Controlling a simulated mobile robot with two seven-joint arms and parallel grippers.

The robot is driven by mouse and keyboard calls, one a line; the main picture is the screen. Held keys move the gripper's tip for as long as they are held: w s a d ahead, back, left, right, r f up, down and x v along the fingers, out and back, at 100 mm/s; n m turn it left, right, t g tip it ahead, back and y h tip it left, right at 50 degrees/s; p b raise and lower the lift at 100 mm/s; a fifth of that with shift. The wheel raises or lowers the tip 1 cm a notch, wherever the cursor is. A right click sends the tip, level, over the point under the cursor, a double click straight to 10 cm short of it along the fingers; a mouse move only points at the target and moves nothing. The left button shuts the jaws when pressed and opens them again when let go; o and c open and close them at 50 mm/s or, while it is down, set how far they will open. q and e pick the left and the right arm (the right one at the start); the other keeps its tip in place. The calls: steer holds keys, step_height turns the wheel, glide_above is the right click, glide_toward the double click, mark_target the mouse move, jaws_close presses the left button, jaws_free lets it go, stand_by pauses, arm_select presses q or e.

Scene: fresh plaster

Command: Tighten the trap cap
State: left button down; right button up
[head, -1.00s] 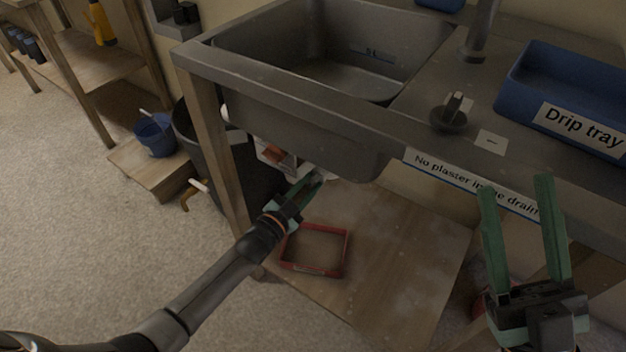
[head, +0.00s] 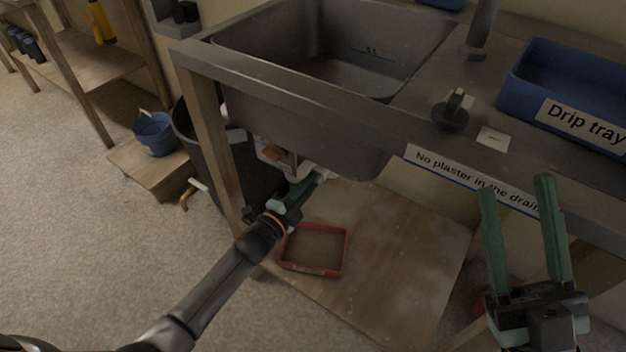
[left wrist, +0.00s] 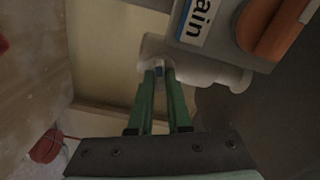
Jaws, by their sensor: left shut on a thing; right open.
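The white trap (left wrist: 210,72) is under the sink; in the left wrist view it is a pale pipe with a rounded body. My left gripper (head: 318,176) reaches under the basin, and its fingers are shut at the trap. In the left wrist view the green fingertips (left wrist: 158,72) close on a small part at the pipe's near end, which I take to be the trap cap. The fingers hide most of it, so I cannot tell how tightly it is seated. My right gripper (head: 522,190) is open and empty in front of the counter's right side.
A grey box with an orange part (left wrist: 275,30) is right beside the trap. A red open frame (head: 346,252) lies on the low wooden shelf (head: 400,250). A dark bin (head: 245,170) stands left, behind the table leg (head: 212,150). The blue drip tray (head: 530,90) sits on the counter.

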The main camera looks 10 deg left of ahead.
arm_select(q)
steer(key=m+b, duration=0.2)
steer(key=m, duration=0.6)
steer(key=m+b, duration=0.3)
steer(key=m, duration=0.5)
steer(key=shift+f+b, duration=0.1)
steer(key=shift+b, duration=0.2)
